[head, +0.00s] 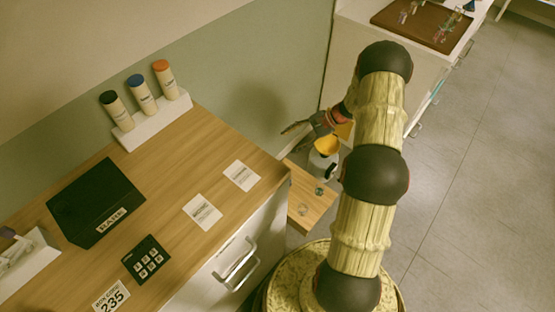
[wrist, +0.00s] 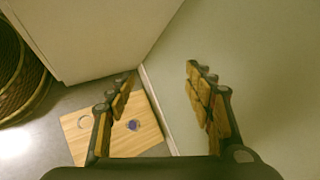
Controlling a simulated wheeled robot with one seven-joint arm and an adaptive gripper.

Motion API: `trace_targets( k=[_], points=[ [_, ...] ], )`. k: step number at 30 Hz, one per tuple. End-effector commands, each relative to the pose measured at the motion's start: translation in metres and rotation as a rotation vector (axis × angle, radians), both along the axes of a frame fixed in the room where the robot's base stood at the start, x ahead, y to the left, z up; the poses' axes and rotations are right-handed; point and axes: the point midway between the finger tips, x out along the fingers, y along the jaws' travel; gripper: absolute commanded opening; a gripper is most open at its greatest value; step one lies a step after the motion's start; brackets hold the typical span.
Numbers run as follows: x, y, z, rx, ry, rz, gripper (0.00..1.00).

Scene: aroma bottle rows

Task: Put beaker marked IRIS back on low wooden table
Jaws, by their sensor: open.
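The low wooden table (head: 318,207) stands beside the cabinet in the head view; part of it shows in the wrist view (wrist: 108,142). No IRIS marking is readable, so I cannot tell whether either is that beaker. My gripper (head: 291,131) is above the table near the wall. In the wrist view its fingers (wrist: 160,80) are apart with nothing between them.
The wooden counter (head: 165,195) holds a black box marked RARE (head: 97,203), a keypad (head: 146,260), cards and a white rack (head: 155,120) with several capped bottles. A brown tray (head: 420,22) with small vessels lies on the far cabinet. Floor at right is clear.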

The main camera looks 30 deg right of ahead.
Motion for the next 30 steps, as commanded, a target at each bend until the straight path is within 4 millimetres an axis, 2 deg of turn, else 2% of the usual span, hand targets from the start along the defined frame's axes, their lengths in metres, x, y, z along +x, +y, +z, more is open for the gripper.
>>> trace_targets(
  k=[1, 3, 8, 15, 21, 30],
  points=[
    [0.003, 0.012, 0.026, -0.038, -0.014, 0.051, 0.52],
    [0.002, 0.027, 0.055, -0.088, -0.029, 0.116, 0.52],
    [-0.006, 0.065, 0.118, -0.202, -0.064, 0.262, 0.52],
    [-0.036, 0.119, 0.202, -0.380, -0.129, 0.465, 0.52],
    [-0.073, 0.159, 0.259, -0.533, -0.195, 0.620, 0.52],
    [-0.137, 0.202, 0.320, -0.750, -0.303, 0.813, 0.52]
  ],
)
